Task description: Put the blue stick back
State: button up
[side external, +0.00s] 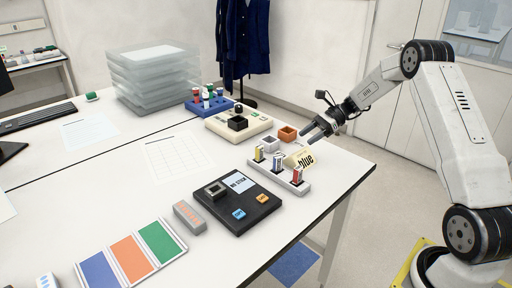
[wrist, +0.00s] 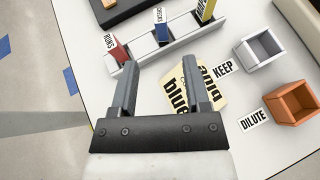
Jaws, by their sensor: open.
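A pale rack (side external: 278,178) near the table's right edge holds three upright sticks. The yellow stick (side external: 259,153), blue stick (side external: 277,161) and red stick (side external: 298,174) stand in a row. In the wrist view the blue stick (wrist: 161,27) is in the middle of the rack (wrist: 178,48), between the red stick (wrist: 117,48) and the yellow stick (wrist: 207,10). A cream card (side external: 300,159) printed "blue" lies beside the rack; it shows in the wrist view (wrist: 205,80), partly hidden by a finger. My gripper (side external: 311,132) is open and empty above the table, apart from the rack.
A black device (side external: 240,207) with a "NO STICK" screen sits left of the rack. A grey box (wrist: 258,50) labelled KEEP and an orange box (wrist: 293,103) labelled DILUTE stand near the card. A cream device (side external: 238,125) and a blue tube rack (side external: 208,105) are behind.

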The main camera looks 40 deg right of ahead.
dwell(0.5)
jog(key=s+a+n+g+h, duration=0.1)
jog(key=s+a+n, duration=0.1)
jog(key=a, duration=0.1)
jog(key=s+a+f+n+g+h, duration=0.1)
jog(key=s+a+n+h, duration=0.1)
jog(key=a+n, duration=0.1)
jog(key=s+a+n+g+h, duration=0.2)
jog(key=a, duration=0.3)
jog(key=shift+s+a+f+n, duration=0.2)
jog(key=shift+f+n, duration=0.1)
jog(key=s+a+n+t+h, duration=0.1)
jog(key=s+a+n+h, duration=0.5)
jog(key=s+n, duration=0.6)
jog(key=shift+s+a+n+t, duration=0.2)
jog(key=shift+a+n+t, duration=0.2)
jog(key=shift+a+n, duration=0.95)
jog(key=shift+d, duration=0.15)
